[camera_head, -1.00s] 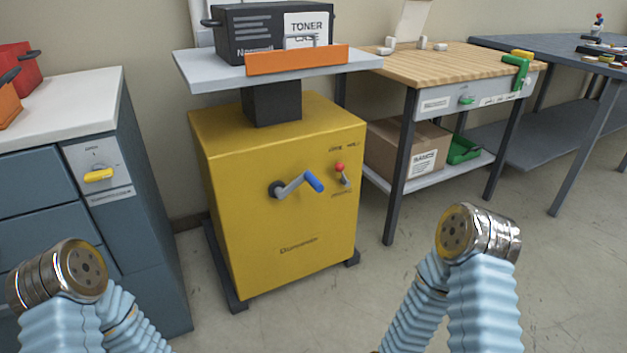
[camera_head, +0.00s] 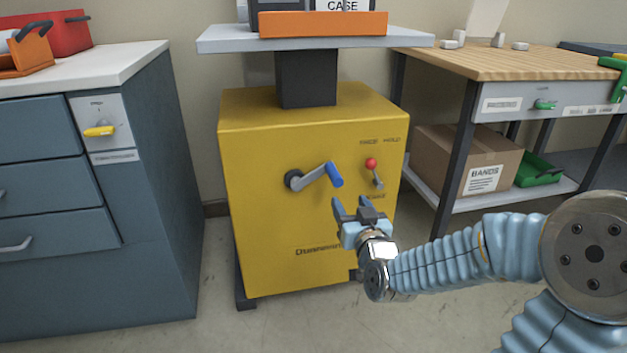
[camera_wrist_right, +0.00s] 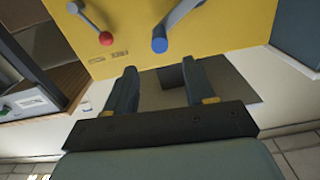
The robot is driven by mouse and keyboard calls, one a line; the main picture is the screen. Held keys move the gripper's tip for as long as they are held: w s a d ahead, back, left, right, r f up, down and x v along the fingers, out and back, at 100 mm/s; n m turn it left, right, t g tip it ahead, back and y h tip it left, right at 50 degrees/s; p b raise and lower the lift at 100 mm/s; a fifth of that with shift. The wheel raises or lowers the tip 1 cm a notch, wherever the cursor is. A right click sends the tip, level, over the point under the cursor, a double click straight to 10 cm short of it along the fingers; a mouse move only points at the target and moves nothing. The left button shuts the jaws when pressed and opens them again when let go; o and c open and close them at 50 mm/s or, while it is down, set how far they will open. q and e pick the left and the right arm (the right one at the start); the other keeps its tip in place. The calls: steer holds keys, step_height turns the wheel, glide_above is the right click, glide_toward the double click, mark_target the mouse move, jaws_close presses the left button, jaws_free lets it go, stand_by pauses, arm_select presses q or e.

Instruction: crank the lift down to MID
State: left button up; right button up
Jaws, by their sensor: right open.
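The yellow lift cabinet (camera_head: 265,225) stands ahead, with a grey platform (camera_head: 225,38) on a dark column on top. On its front is a crank (camera_head: 312,176) with a grey arm and a blue handle (camera_head: 334,175) pointing right. Right of it is a red-knobbed lever (camera_head: 371,164). My right gripper (camera_head: 352,206) is open and empty, just below the blue handle and apart from it. In the right wrist view the blue handle (camera_wrist_right: 159,41) and the red knob (camera_wrist_right: 106,38) show beyond the open fingers (camera_wrist_right: 158,88). My left gripper is out of view.
An orange-fronted tray (camera_head: 322,24) with a dark toner case (camera_head: 280,6) sits on the platform. A blue-grey drawer cabinet (camera_head: 150,200) stands left. A wooden-topped workbench (camera_head: 520,62) with a cardboard box (camera_head: 445,160) below stands right. Floor in front is clear.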

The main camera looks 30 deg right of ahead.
mark_target(335, 175)
steer(key=x, duration=1.3)
steer(key=shift+w+r, duration=0.1)
steer(key=shift+w, duration=0.1)
jaws_close()
